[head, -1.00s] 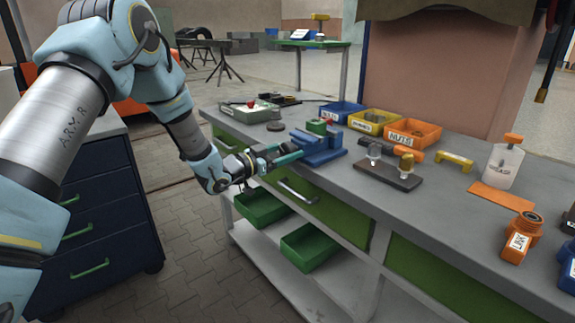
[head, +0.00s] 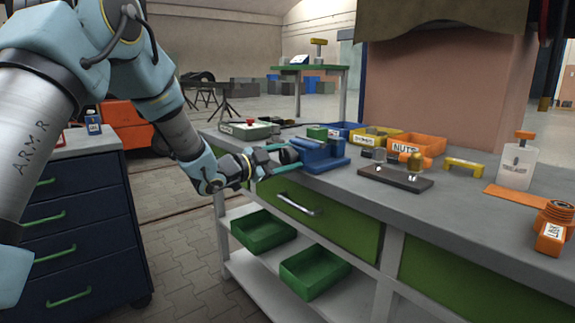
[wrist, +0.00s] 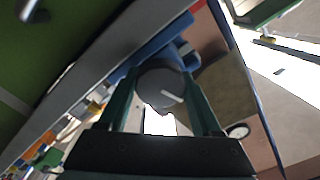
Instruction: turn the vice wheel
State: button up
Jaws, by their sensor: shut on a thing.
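The blue vice (head: 322,155) stands at the front edge of the grey bench, with a green block (head: 317,132) on top. Its wheel (head: 288,155) is a dark round disc on the side facing my arm. In the wrist view the wheel (wrist: 160,88) is large, with a pale line on its face. My gripper (head: 284,159) reaches in from the left. Its teal fingers lie on either side of the wheel and are shut on it. The wrist view shows the vice body behind the wheel, partly hidden by it.
Yellow (head: 376,137) and orange (head: 416,145) bins stand behind the vice. A dark plate (head: 396,177) with knobs lies to its right. A green drawer (head: 325,222) and green trays (head: 263,231) are below the bench top. A dark blue drawer cabinet (head: 85,235) stands at left.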

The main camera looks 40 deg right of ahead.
dwell(0.4)
jog(key=o, duration=1.4)
jog(key=shift+a, duration=0.1)
jog(key=a, duration=0.3)
jog(key=a+b, duration=0.1)
jog(key=a, duration=0.6)
jog(key=shift+w+a, duration=0.3)
jog(key=shift+a, duration=0.05)
